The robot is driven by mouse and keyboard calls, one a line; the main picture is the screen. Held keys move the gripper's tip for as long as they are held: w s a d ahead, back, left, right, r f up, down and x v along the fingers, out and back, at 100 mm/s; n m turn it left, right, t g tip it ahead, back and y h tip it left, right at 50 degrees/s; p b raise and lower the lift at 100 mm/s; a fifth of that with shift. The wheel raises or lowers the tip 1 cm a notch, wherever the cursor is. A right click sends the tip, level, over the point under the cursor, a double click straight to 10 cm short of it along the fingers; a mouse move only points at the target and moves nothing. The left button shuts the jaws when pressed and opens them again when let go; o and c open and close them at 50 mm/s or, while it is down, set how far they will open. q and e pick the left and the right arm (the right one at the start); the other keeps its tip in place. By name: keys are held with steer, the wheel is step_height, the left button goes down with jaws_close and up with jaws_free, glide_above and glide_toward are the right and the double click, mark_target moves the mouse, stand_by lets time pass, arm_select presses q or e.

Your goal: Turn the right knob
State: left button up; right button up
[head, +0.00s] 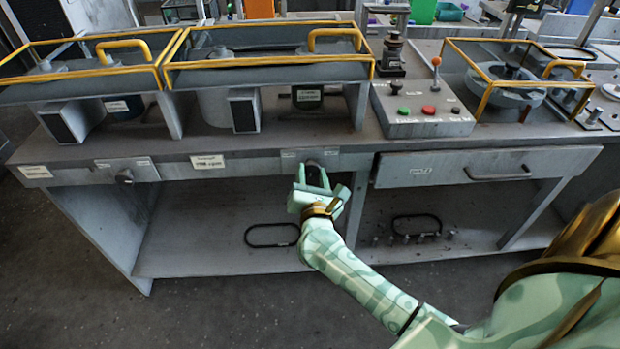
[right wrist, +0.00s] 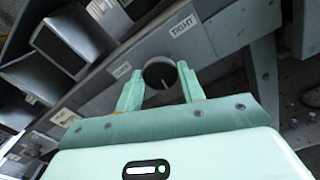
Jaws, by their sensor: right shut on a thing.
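The right knob (head: 313,170) is dark and sits on the front panel under the bench top, left of the drawer. My left gripper is not in view.
Yellow-railed housings (head: 265,75) stand on the bench. A control box (head: 425,108) with green and red buttons and an orange-tipped lever is right of them. A closed drawer (head: 440,170) is right of my gripper. The open lower shelf (head: 200,240) holds a black ring (head: 272,245).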

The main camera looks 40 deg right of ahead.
steer(key=shift+f+m+b, duration=0.1)
steer(key=shift+m+b, duration=0.4)
steer(key=shift+m, duration=0.3)
steer(key=o, duration=1)
steer(key=shift+c, duration=0.2)
steer(key=shift+s, duration=0.15)
steer(key=p+v, duration=0.1)
steer(key=v, duration=1.5)
steer(key=shift+s, duration=0.15)
